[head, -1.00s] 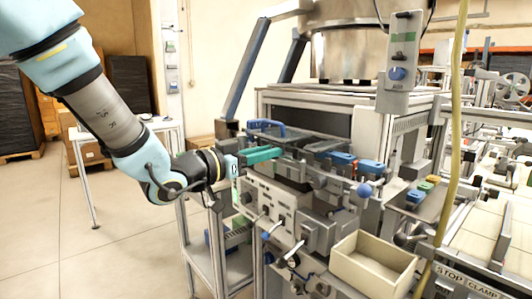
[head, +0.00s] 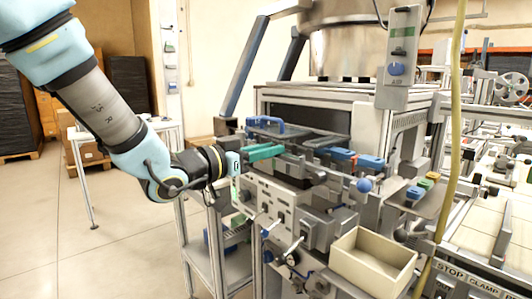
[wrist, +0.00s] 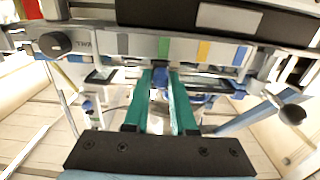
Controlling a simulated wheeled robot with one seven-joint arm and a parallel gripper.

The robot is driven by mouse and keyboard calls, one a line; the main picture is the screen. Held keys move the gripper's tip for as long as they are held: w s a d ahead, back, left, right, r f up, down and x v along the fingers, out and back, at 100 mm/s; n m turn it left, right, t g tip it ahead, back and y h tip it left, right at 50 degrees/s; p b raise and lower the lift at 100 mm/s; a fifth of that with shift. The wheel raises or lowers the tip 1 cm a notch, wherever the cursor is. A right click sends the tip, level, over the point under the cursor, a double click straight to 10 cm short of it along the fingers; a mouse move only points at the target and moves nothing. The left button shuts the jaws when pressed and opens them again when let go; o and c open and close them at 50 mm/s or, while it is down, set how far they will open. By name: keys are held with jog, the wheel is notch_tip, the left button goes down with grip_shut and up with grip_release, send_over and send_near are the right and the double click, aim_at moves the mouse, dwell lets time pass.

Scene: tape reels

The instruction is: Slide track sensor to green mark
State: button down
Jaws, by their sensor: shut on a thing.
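In the wrist view, a pale rail plate (wrist: 185,50) carries coloured marks. The green mark (wrist: 164,47) is near the middle, with a grey-blue mark to its left and yellow and blue marks to its right. A small blue piece, seemingly the track sensor (wrist: 160,76), sits just below the green mark in the picture, nearly in line with it. My gripper (wrist: 161,88) has teal fingers, one on each side of this blue piece, shut on it. In the head view, my gripper (head: 276,151) reaches into the machine's front from the left; the sensor cannot be made out there.
A dark round knob (wrist: 55,44) stands at the rail's left in the wrist view. In the head view, a blue handle (head: 265,122) is behind my fingers and blue blocks (head: 370,162) lie to the right. A beige open box (head: 372,262) is at the lower right.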

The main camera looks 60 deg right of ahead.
jog(key=c, duration=0.8)
grip_release()
jog(key=b+v, duration=0.2)
jog(key=v, duration=0.8)
jog(key=shift+w+a, duration=0.15)
jog(key=shift+a, duration=0.25)
